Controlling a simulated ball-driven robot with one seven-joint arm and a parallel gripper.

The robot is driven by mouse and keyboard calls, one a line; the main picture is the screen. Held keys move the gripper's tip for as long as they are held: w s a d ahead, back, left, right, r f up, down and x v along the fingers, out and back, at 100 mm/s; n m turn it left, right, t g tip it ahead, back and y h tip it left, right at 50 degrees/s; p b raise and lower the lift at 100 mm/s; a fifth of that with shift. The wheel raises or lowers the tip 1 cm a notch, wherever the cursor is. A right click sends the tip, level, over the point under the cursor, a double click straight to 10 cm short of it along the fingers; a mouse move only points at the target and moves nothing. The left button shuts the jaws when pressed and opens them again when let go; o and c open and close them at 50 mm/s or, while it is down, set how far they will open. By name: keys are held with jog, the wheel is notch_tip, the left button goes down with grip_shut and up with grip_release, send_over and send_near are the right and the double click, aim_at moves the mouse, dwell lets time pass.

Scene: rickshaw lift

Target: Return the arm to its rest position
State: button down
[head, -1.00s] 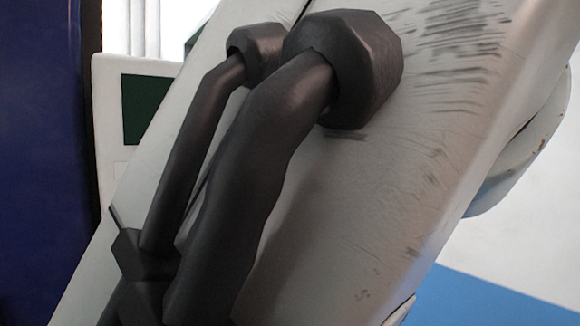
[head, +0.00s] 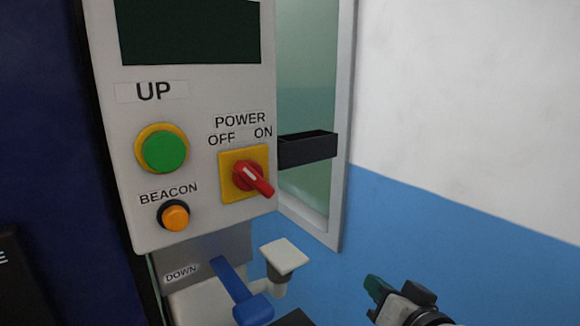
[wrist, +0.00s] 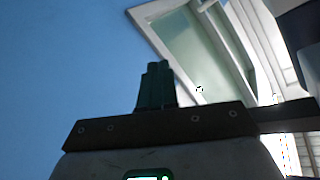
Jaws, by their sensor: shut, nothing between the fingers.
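My gripper (head: 377,288) shows at the bottom of the head view, right of the control panel, with dark green fingers and part of my white arm behind it. It is apart from the panel and the wall. In the wrist view, the gripper fingers (wrist: 157,84) are together, with nothing between them, against a blue wall. Most of my arm is out of the head view.
The control panel (head: 200,228) carries a green UP button (head: 164,150), a red power switch (head: 250,178) and an orange beacon button (head: 174,215). A blue lever (head: 234,290) is below, beside a DOWN label. A framed window (head: 305,95) and blue-white wall (head: 460,240) stand right.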

jog(key=s+d+f+n+g+h, duration=0.15)
jog(key=s+d+f+g, duration=0.4)
jog(key=s+f, duration=0.65)
jog(key=s+d+f+n+g+h, duration=0.15)
jog(key=s+d+f+g, duration=0.35)
jog(key=s+f, duration=0.65)
jog(key=s+d+f+g, duration=0.2)
jog(key=s+f+g, duration=0.1)
jog(key=s+f, duration=0.5)
jog(key=shift+s+h, duration=0.3)
jog(key=shift+s, duration=0.8)
jog(key=c, duration=1.8)
grip_release()
jog(key=shift+w+d, duration=0.1)
